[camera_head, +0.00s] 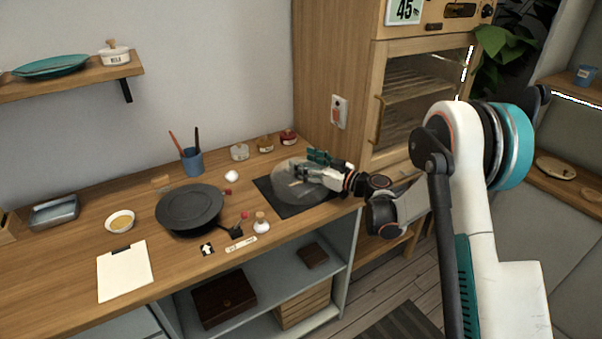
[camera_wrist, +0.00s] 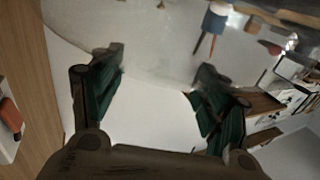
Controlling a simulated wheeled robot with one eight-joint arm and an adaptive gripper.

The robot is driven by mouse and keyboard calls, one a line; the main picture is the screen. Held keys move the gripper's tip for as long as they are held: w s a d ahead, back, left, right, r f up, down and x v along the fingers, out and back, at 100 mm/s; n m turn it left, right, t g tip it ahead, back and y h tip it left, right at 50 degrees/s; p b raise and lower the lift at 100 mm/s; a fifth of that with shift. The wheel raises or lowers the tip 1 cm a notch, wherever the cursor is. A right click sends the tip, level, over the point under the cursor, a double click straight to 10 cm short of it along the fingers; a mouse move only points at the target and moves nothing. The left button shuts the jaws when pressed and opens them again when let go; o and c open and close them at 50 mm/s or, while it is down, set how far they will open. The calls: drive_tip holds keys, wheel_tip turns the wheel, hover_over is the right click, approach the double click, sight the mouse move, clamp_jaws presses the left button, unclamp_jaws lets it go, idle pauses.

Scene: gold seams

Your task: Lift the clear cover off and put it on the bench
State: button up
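The clear cover (camera_head: 284,188) is a see-through round shape over the dark mat (camera_head: 318,198) at the right end of the wooden bench (camera_head: 90,213). A small brownish thing shows through it, too small to name. My gripper (camera_head: 308,167) is at the cover's upper right side in the head view and overlaps it there; I cannot tell if they touch. In the wrist view my gripper (camera_wrist: 160,85) has its two teal-padded fingers wide apart with nothing gripped between them. A hazy, curved see-through surface (camera_wrist: 150,40) fills the upper part of that view, probably the cover.
A dark round pan-like thing (camera_head: 190,206), a small bowl (camera_head: 120,221), a white sheet (camera_head: 124,271) and a small corked bottle (camera_head: 261,224) are on the bench. A blue cup with sticks (camera_head: 192,160) and several jars (camera_head: 240,152) line the back. A wooden cabinet (camera_head: 335,65) rises behind my gripper.

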drive_tip(key=shift+s, duration=0.15)
clamp_jaws()
